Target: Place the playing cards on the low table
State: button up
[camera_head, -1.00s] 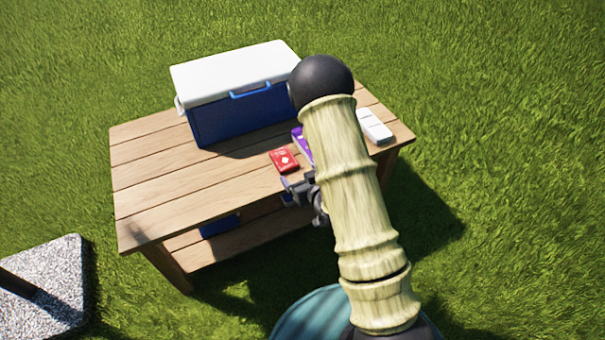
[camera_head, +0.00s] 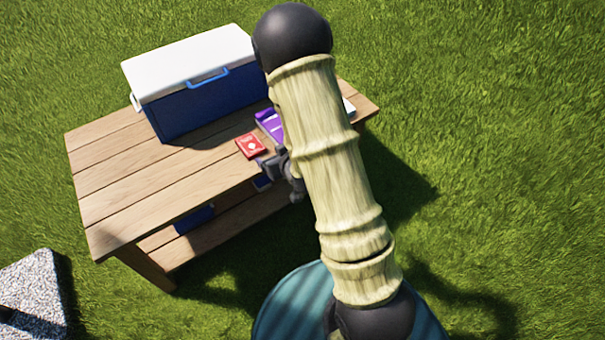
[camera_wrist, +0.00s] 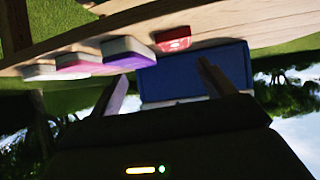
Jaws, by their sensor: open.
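The red card pack (camera_head: 251,146) lies flat on the wooden table (camera_head: 150,185), near its front edge; this is the only table in view. The pack also shows in the upside-down wrist view (camera_wrist: 172,44). My gripper (camera_head: 268,170) is at the front edge of the table, just to the right of and nearer than the pack. It holds nothing. In the wrist view its two fingers (camera_wrist: 165,88) are spread apart, with the pack beyond them. My arm hides part of the gripper and the table's right part.
A blue cooler (camera_head: 205,105) with a white lid stands behind the pack. A purple box (camera_head: 267,122) lies right of the pack, with a white item (camera_head: 349,107) farther right, partly hidden. The table's left part is bare. A stone slab (camera_head: 32,290) lies on the grass at lower left.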

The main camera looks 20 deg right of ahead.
jog(key=s+d+r+m+g+h, duration=0.1)
jog(key=s+r+g, duration=0.3)
jog(key=s, duration=0.5)
jog(key=s+d+r+m+g+h, duration=0.1)
jog(key=s+r+g, duration=0.3)
jog(key=s+r, duration=0.3)
jog(key=shift+s+d+g, duration=0.3)
jog(key=shift+s+d, duration=0.05)
jog(key=shift+s, duration=0.55)
